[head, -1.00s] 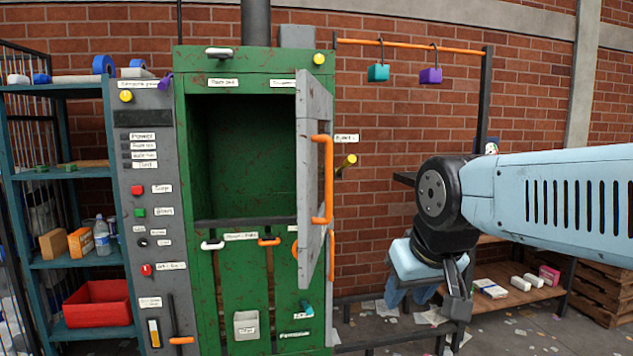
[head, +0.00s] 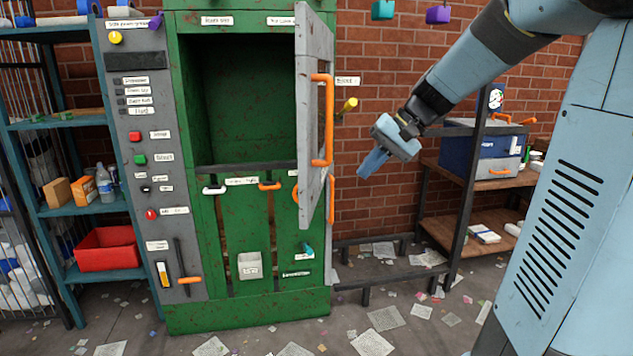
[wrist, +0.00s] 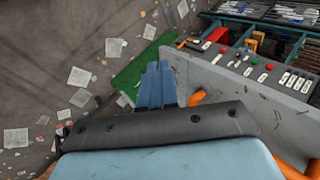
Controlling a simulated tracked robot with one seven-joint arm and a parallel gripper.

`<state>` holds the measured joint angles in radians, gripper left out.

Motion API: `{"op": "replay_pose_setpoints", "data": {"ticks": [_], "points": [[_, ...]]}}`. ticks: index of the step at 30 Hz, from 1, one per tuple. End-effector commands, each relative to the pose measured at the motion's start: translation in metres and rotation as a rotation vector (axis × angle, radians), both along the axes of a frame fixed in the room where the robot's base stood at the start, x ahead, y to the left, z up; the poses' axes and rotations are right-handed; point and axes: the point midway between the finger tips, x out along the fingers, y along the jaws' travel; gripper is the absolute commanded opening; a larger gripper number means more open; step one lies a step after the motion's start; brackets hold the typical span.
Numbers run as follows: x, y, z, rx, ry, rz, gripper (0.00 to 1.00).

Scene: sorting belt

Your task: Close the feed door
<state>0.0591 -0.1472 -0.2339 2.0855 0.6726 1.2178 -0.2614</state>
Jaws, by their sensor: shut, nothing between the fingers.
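The feed door (head: 312,110) is a grey panel with an orange handle (head: 328,120). It stands open, swung out toward me from the right side of the green machine's dark opening (head: 245,100). My gripper (head: 372,163) is right of the door in the head view, apart from it in the picture, with its blue fingers together and empty. In the wrist view my fingers (wrist: 156,85) point past the door's grey panel (wrist: 240,85), which lies to their right. The orange handle shows partly there, below the panel and partly behind my gripper body.
A grey control panel (head: 125,75) with buttons stands left of the opening. A yellow-tipped knob (head: 348,105) sticks out right of the door. A low dark rail (head: 385,285) and a shelf with a blue box (head: 470,155) are at right. Papers litter the floor.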

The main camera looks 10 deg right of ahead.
Motion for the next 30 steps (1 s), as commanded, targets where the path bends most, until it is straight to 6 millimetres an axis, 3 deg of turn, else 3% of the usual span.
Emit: {"op": "replay_pose_setpoints", "data": {"ticks": [1, 6, 14, 20, 30], "points": [[0.015, -0.005, -0.002, 0.032, 0.009, -0.012, 0.0], [0.052, -0.016, -0.001, 0.127, 0.013, -0.036, 0.0], [0.073, -0.021, -0.003, 0.177, 0.009, -0.047, 0.0], [0.077, -0.006, -0.016, 0.178, 0.01, -0.044, 0.0], [0.092, 0.035, -0.057, 0.176, 0.011, -0.044, 0.0]]}}
